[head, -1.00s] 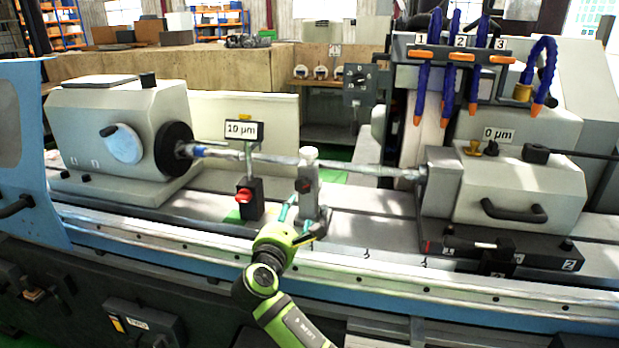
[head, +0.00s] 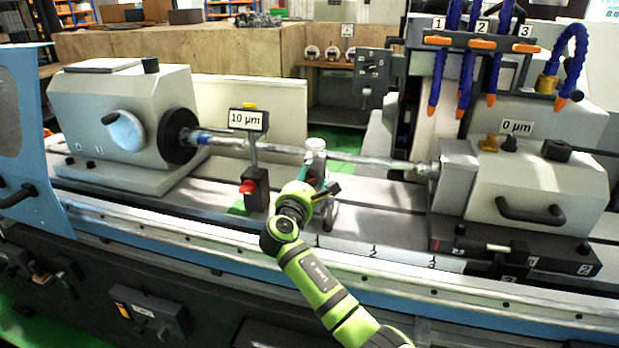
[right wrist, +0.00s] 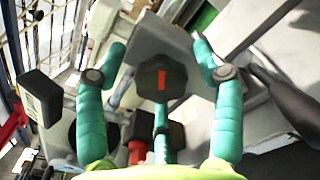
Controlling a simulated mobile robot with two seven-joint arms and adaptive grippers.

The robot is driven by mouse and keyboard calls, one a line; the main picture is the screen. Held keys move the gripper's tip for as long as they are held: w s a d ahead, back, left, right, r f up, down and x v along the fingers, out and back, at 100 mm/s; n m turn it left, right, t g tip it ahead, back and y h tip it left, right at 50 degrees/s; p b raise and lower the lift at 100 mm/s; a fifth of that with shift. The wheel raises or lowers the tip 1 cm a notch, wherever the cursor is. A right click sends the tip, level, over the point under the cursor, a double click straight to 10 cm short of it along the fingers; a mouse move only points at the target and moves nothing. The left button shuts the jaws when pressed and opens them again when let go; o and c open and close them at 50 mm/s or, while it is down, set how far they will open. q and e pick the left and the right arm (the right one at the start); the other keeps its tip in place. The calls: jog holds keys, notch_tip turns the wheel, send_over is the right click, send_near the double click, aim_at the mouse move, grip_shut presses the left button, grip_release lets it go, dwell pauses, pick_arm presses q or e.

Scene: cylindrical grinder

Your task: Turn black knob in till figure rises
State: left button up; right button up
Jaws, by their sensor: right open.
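My right gripper (head: 318,180) is in front of the steady rest (head: 315,145) that stands under the long shaft in the head view. In the right wrist view its teal fingers (right wrist: 160,72) are apart, with a black knob (right wrist: 162,85) bearing a red mark between them. No finger is seen touching the knob. In the head view my gripper largely hides this knob. A sign reading 10 µm (head: 248,120) stands left of the gripper, above a black block with a red knob (head: 247,187). Another sign reads 0 µm (head: 517,127) on the right-hand headstock. My left gripper is not in view.
The shaft (head: 365,160) runs across the machine just behind my right gripper. Blue coolant hoses (head: 440,75) with orange nozzles hang at upper right. The grey machine bed (head: 385,200) is open right of the gripper.

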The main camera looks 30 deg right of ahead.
jog(key=c, duration=1.2)
jog(key=shift+o, duration=0.2)
jog(key=shift+r+m, duration=0.1)
jog(key=shift+m, duration=0.3)
jog(key=m+b, duration=0.2)
jog(key=m, duration=0.2)
jog(key=shift+b, duration=0.35)
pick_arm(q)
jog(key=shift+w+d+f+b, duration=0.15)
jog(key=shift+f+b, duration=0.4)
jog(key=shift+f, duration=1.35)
pick_arm(e)
jog(key=shift+d+r+m, duration=0.1)
jog(key=shift+m, duration=0.9)
